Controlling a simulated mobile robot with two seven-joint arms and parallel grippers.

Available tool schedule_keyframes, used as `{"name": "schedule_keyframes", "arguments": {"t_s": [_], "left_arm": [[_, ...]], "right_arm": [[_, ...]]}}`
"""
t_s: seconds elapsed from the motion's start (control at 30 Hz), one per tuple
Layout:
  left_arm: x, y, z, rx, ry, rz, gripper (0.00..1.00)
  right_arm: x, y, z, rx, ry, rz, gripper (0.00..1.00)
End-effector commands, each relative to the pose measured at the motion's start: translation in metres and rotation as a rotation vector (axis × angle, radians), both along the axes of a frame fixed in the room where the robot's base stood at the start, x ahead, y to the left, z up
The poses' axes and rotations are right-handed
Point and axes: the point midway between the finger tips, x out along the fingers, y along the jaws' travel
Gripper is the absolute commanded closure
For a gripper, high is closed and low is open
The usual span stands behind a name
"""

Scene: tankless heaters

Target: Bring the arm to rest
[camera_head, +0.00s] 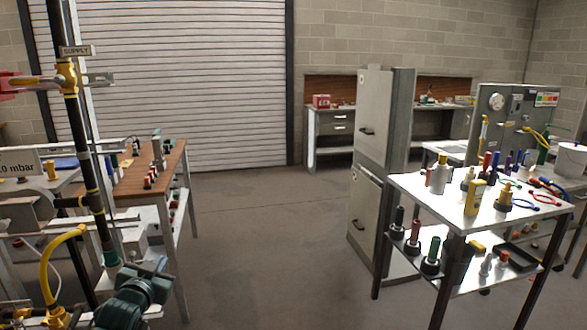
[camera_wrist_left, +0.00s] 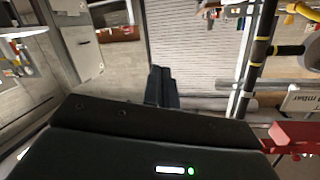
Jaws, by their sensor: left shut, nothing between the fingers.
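In the left wrist view my left gripper (camera_wrist_left: 161,74) shows as two dark fingers pressed together, with nothing between them. They stand out past the dark gripper body, against the grey floor and the roller shutter, touching nothing that I can see. In the head view I cannot clearly pick out my left gripper among the pipework at the left. My right gripper shows in neither view.
A black pipe (camera_head: 85,160) with yellow fittings and a teal fitting (camera_head: 135,295) crowd the left. A wood-topped bench (camera_head: 135,183) stands behind them. A white-topped table (camera_head: 440,205) with tools and a grey cabinet (camera_head: 370,170) are right. The middle floor (camera_head: 260,240) is clear.

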Motion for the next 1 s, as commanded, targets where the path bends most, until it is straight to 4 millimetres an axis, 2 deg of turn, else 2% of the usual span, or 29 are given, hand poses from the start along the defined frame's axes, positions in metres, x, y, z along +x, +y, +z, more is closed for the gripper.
{"name": "schedule_keyframes", "arguments": {"t_s": [0.03, 0.17, 0.27, 0.33, 0.47, 0.5, 0.6, 0.7, 0.8, 1.0], "left_arm": [[-0.016, -0.012, -0.023, -0.007, 0.031, -0.019, 1.00], [-0.063, -0.045, -0.075, -0.031, 0.108, -0.071, 1.00], [-0.114, -0.074, -0.117, -0.066, 0.181, -0.114, 1.00], [-0.157, -0.096, -0.143, -0.097, 0.236, -0.143, 1.00], [-0.236, -0.131, -0.174, -0.166, 0.332, -0.182, 1.00], [-0.258, -0.140, -0.180, -0.188, 0.358, -0.190, 1.00], [-0.304, -0.156, -0.187, -0.234, 0.413, -0.202, 1.00], [-0.334, -0.167, -0.188, -0.268, 0.449, -0.206, 1.00], [-0.350, -0.172, -0.188, -0.286, 0.469, -0.208, 1.00], [-0.354, -0.174, -0.188, -0.291, 0.474, -0.207, 1.00]], "right_arm": [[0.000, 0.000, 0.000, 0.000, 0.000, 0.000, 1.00], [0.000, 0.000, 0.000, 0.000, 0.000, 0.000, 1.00], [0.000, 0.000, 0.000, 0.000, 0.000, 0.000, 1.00], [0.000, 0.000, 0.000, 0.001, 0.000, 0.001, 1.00], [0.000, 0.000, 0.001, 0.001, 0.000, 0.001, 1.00], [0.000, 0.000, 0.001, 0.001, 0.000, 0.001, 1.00], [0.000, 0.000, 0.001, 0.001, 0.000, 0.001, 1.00], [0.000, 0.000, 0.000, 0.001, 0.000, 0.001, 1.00], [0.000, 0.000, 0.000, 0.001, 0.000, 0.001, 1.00], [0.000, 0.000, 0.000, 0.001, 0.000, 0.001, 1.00]]}}
